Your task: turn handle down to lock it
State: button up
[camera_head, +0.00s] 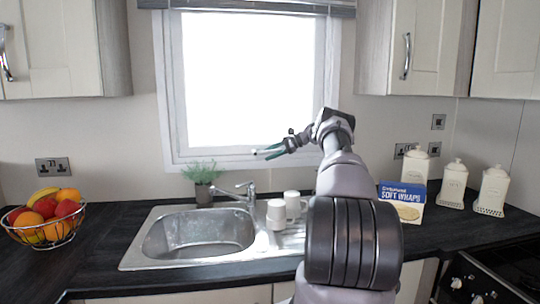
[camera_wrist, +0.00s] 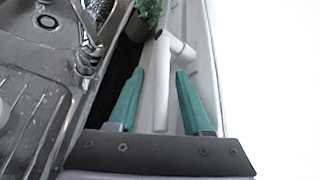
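The white window handle (camera_wrist: 161,85) shows in the wrist view as a long lever with a short neck at its far end, joining the window frame. My gripper (camera_wrist: 159,71) is open, with its two green fingers on either side of the lever and a visible gap to each. In the head view my gripper (camera_head: 266,152) is in front of the lower part of the window, pointing left. A small pale tip (camera_head: 254,153) shows beside the fingers there, perhaps part of the handle. Whether the lever touches anything deeper between the fingers cannot be told.
Below the window are a sink (camera_head: 200,236) with a tap (camera_head: 246,192), a potted plant (camera_head: 203,177) and white mugs (camera_head: 291,204). A fruit basket (camera_head: 46,222) stands left; a wraps box (camera_head: 403,201) and white canisters (camera_head: 453,184) stand right. Wall cupboards flank the window.

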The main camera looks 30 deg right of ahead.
notch_tip(320, 180, up, 10)
jog(key=shift+r, duration=0.15)
dwell(0.4)
